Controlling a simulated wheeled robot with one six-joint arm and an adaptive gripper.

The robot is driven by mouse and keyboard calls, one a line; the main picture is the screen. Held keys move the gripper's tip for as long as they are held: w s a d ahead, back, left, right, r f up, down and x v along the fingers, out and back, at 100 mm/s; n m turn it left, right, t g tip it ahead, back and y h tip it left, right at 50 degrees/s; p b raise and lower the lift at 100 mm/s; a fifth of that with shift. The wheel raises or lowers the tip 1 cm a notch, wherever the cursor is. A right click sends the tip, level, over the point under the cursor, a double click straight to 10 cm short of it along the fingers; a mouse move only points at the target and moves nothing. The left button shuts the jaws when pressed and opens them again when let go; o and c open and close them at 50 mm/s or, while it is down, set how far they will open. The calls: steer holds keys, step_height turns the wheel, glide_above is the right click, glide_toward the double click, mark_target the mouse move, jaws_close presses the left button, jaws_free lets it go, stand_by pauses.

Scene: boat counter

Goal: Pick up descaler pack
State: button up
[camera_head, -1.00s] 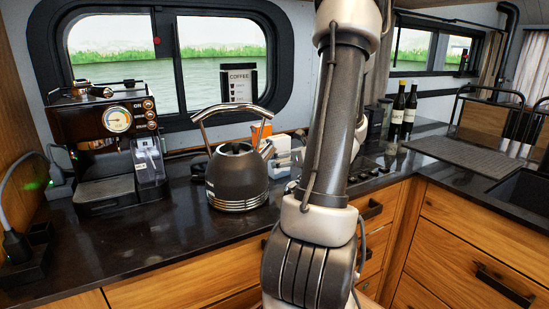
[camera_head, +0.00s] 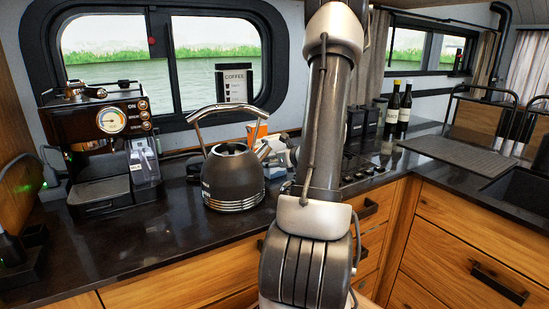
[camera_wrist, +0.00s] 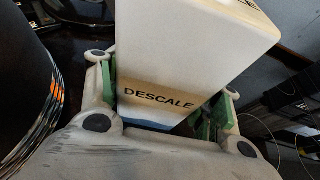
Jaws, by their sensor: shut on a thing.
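The descaler pack (camera_wrist: 185,50) is a white box with a tan band reading "DESCALE" and a blue strip near its lower edge. In the wrist view it stands between the green pads of my gripper (camera_wrist: 168,100), which is shut on it. In the head view my gripper (camera_head: 275,148) is small and partly hidden behind the kettle and my arm. I cannot clearly tell the pack apart there, nor whether it still touches the counter.
A dark kettle (camera_head: 233,178) stands close to the left of my gripper. An orange-and-white item (camera_head: 257,131) shows behind it. An espresso machine (camera_head: 105,150) is at the left, two bottles (camera_head: 398,110) at the right. The front-left counter (camera_head: 150,235) is clear.

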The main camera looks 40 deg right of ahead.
mark_target(275, 136)
steer(key=shift+r, duration=0.1)
step_height(275, 136, up, 10)
steer(key=shift+f, duration=0.1)
stand_by(0.4)
